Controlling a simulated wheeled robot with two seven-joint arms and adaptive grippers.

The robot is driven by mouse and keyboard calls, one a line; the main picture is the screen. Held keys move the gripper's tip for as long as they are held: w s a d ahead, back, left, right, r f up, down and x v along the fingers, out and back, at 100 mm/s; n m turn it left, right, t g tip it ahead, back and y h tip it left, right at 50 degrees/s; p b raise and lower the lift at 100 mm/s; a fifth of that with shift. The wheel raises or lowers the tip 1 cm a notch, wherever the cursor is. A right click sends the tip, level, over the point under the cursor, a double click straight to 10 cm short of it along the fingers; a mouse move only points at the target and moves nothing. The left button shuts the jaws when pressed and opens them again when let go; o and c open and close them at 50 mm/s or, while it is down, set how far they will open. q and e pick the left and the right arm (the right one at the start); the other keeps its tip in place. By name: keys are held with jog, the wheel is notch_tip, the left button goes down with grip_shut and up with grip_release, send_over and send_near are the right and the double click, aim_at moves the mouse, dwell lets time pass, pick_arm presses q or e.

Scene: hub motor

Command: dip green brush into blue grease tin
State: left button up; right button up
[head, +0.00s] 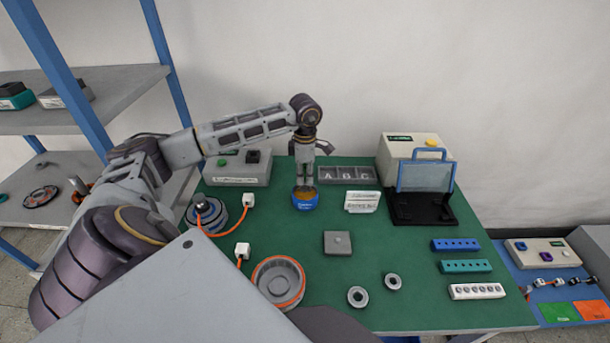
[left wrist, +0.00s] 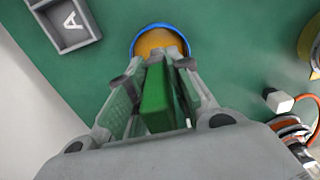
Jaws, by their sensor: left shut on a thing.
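The blue grease tin (head: 305,201) stands on the green table mat, with amber grease showing inside its rim. My left gripper (head: 305,184) points straight down over the tin. In the left wrist view my left gripper (left wrist: 152,75) is shut on the green brush (left wrist: 156,100), whose green handle lies between the fingers. The grease tin (left wrist: 160,30) is directly beyond the fingertips there. The brush's lower end is hidden, so I cannot tell whether it touches the grease. My right gripper is not in view.
A lettered compartment tray (head: 345,174) and a white sign (head: 362,201) stand right of the tin. A hub part with an orange cable (head: 206,214) sits to the left. A grey block (head: 337,243) and metal rings (head: 358,297) lie in front, with bare mat between.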

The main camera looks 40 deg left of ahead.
pick_arm(q)
jog(key=shift+f+b, duration=1.65)
jog(key=shift+f, duration=0.8)
jog(key=shift+r+p, duration=2.5)
jog(key=shift+r, duration=1.75)
